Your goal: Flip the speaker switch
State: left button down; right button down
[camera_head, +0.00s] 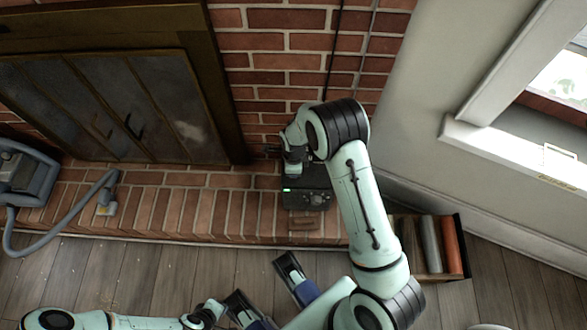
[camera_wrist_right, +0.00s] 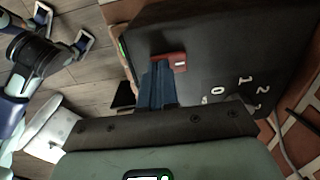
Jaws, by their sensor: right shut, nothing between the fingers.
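The speaker (camera_head: 318,190) is a black box on the brick hearth, with a small green light at its left end. In the right wrist view its dark face (camera_wrist_right: 225,45) carries a red switch (camera_wrist_right: 180,61) with a white mark, and white numerals around a dial area that is partly hidden. My right gripper (camera_head: 291,172) is over the speaker's left part. Its blue fingers (camera_wrist_right: 157,78) are shut and empty, with their tips at the switch's left end; I cannot tell whether they touch it. My left gripper (camera_head: 268,287) is open and empty, low over the floor.
Brick wall and closed fireplace doors (camera_head: 120,105) stand behind the hearth (camera_head: 215,210). A grey vacuum with a hose (camera_head: 28,175) is at the left. A box of books (camera_head: 440,245) stands right of my right arm. Wood floor is open at lower left.

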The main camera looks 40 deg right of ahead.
jog(key=shift+s+a+f, duration=0.1)
jog(key=shift+s+f, duration=0.05)
jog(key=shift+f, duration=0.05)
dwell(0.3)
jog(key=shift+w+d+r, duration=0.15)
jog(key=shift+w+d, duration=0.45)
jog(key=shift+w, duration=0.1)
